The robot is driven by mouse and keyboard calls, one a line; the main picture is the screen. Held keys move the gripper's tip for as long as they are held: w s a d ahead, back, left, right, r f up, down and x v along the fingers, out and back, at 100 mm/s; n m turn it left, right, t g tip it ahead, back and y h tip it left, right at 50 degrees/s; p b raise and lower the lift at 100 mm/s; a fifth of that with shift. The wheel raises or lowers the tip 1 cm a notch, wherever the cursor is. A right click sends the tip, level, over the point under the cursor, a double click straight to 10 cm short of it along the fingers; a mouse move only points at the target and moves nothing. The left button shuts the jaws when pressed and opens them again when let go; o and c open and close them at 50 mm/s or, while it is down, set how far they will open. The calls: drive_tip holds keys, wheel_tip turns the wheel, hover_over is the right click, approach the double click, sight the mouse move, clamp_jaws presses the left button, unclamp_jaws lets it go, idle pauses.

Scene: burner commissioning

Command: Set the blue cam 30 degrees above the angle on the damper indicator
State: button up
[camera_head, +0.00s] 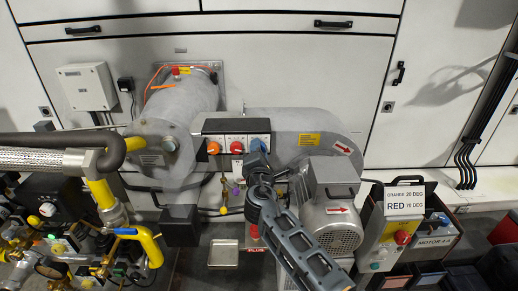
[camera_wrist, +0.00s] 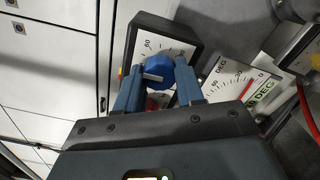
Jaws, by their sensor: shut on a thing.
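The blue cam (camera_head: 258,146) is the rightmost of three knobs on the cam box, beside a red cam (camera_head: 237,147) and an orange cam (camera_head: 214,147). My gripper (camera_head: 258,158) is shut on the blue cam. In the wrist view the fingers sit on both sides of the blue cam (camera_wrist: 159,70), which has a pale pointer bar; its dial shows 60 but the fingers and knob hide much of the scale. The damper indicator (camera_wrist: 222,92), a white scale marked in DEG, lies to the right.
A card (camera_head: 404,199) reads ORANGE 20 DEG, RED 70 DEG. It stands on the control panel (camera_head: 385,245) at the right. The motor (camera_head: 330,215) is right of my arm. Yellow piping (camera_head: 105,195) and a braided hose (camera_head: 45,160) fill the left.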

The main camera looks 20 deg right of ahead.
drive_tip(key=shift+f+n+p, duration=0.1)
drive_tip(key=shift+n+p, duration=0.25)
drive_tip(key=shift+n, duration=0.85)
drive_tip(key=o, duration=1)
drive_tip(key=shift+o, duration=0.2)
drive_tip(key=p+v, duration=0.1)
drive_tip(key=v, duration=0.7)
